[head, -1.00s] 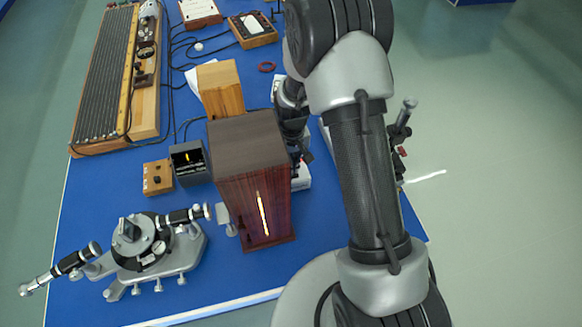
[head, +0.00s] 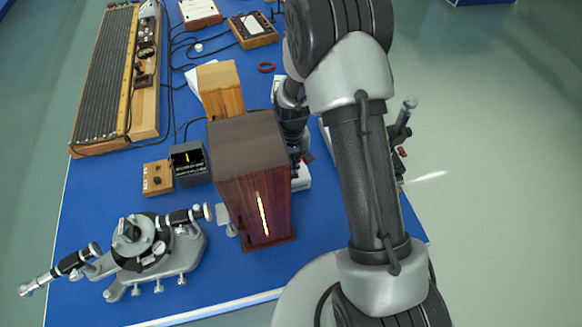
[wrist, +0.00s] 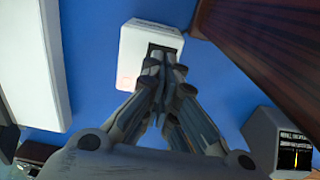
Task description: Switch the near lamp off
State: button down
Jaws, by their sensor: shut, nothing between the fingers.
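The near lamp is a tall dark-wood housing (head: 238,185) with a bright vertical slit (head: 262,213) glowing in its front. Its side also shows at the upper right of the wrist view (wrist: 275,60). A white box (wrist: 135,45) with a dark rocker-like recess lies beside it; part of it shows in the head view (head: 302,180). A faint reddish patch is on the box. My gripper (wrist: 163,60) is shut and empty, its fingertips over the dark recess. I cannot tell whether they touch it. In the head view the housing and arm partly hide the gripper.
A lighter wooden box (head: 221,90) stands behind the housing. A small dark unit (head: 189,163) with a lit line and a wooden control box (head: 157,178) stand left. The spectrometer (head: 145,245) is front left. Another white block (wrist: 36,60) is left in the wrist view.

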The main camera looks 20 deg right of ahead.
jog(key=shift+f+b, duration=1.25)
jog(key=shift+f, duration=0.3)
dwell(0.4)
jog(key=shift+r+p, duration=2.5)
jog(key=shift+r, duration=1.2)
